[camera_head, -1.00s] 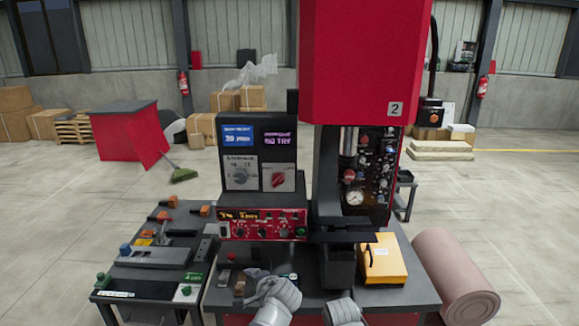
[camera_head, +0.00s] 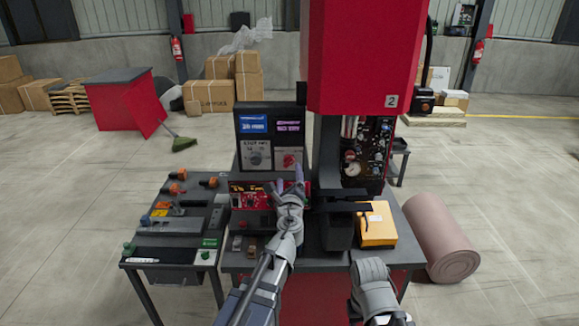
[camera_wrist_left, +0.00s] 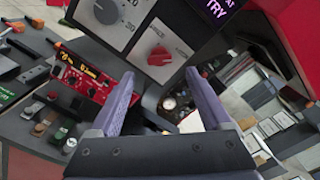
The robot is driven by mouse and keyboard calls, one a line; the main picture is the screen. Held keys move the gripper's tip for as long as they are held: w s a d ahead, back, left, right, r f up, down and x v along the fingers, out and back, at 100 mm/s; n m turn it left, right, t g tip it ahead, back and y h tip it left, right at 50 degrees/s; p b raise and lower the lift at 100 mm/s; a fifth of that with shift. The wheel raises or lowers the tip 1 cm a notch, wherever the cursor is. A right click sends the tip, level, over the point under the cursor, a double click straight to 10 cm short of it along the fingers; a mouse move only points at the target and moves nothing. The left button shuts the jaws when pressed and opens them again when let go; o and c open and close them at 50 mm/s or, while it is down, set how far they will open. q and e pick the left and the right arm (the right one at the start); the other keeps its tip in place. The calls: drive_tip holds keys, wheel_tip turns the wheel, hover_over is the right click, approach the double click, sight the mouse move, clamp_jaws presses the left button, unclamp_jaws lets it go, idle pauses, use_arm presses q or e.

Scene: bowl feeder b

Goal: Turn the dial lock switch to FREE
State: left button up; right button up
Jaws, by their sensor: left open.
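The red switch knob (camera_head: 289,160) sits on a light plate on the upright dark panel, right of a large grey dial (camera_head: 256,158). In the left wrist view the knob (camera_wrist_left: 160,56) points obliquely on its plate, and the dial (camera_wrist_left: 106,12) is cut off at the top. The lettering around the knob is too small to read. My left gripper (camera_head: 289,180) is open and empty in front of the panel, just below the knob. Its two purple fingers (camera_wrist_left: 160,76) stand apart, with the knob between and beyond their tips; I see no contact.
A red control box (camera_head: 250,195) with small knobs sits below the panel. The red press housing (camera_head: 360,55) stands close on the right.

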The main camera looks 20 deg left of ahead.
sight(288, 163)
use_arm(q)
drive_tip(key=x, duration=0.6)
drive_tip(key=shift+w+a, duration=0.1)
drive_tip(key=shift+w, duration=0.15)
drive_tip(key=shift+s, duration=0.1)
drive_tip(key=shift+c, duration=0.4)
clamp_jaws()
